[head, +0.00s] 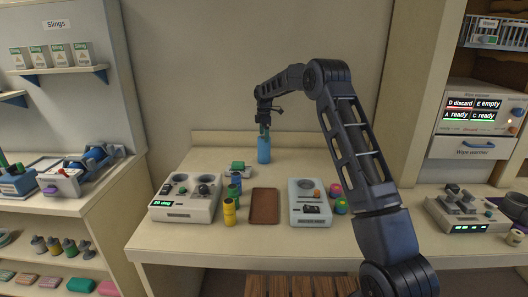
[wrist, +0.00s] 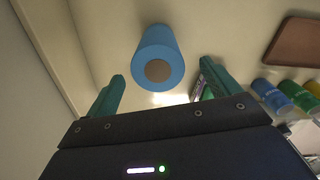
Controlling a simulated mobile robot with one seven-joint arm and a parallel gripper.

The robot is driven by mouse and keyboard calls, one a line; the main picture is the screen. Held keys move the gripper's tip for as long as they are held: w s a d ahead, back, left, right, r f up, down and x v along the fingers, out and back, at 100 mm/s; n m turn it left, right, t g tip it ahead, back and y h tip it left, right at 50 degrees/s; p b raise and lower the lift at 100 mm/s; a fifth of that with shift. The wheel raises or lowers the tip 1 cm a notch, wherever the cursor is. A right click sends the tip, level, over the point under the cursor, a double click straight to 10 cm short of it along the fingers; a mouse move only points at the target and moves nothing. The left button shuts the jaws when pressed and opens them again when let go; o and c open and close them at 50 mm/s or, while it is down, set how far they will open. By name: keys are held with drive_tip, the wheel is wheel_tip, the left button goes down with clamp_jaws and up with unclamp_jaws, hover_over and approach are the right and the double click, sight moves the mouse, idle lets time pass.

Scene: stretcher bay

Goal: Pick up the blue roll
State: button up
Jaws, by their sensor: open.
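The blue roll (head: 264,151) stands upright near the back of the cream table, close to the back ledge. In the wrist view the blue roll (wrist: 158,45) shows its round end with a brown core, centred between my two teal fingers. My gripper (head: 262,130) points down right above the roll. In the wrist view my gripper (wrist: 160,78) is open, with one finger to each side of the roll and a gap on both sides. I cannot tell whether the fingertips reach below the roll's top.
A brown tray (head: 264,206) lies in front of the roll. A white device with dials (head: 186,198) and several small coloured rolls stand to the left. A pale blue-grey device (head: 309,203) stands right of the tray. A small green-and-grey item (head: 240,168) lies close to the roll.

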sight(264, 144)
drive_tip(key=shift+w+f, duration=0.15)
drive_tip(key=shift+f, duration=2.95)
drive_tip(key=c, duration=1.2)
drive_tip(key=shift+r, duration=0.15)
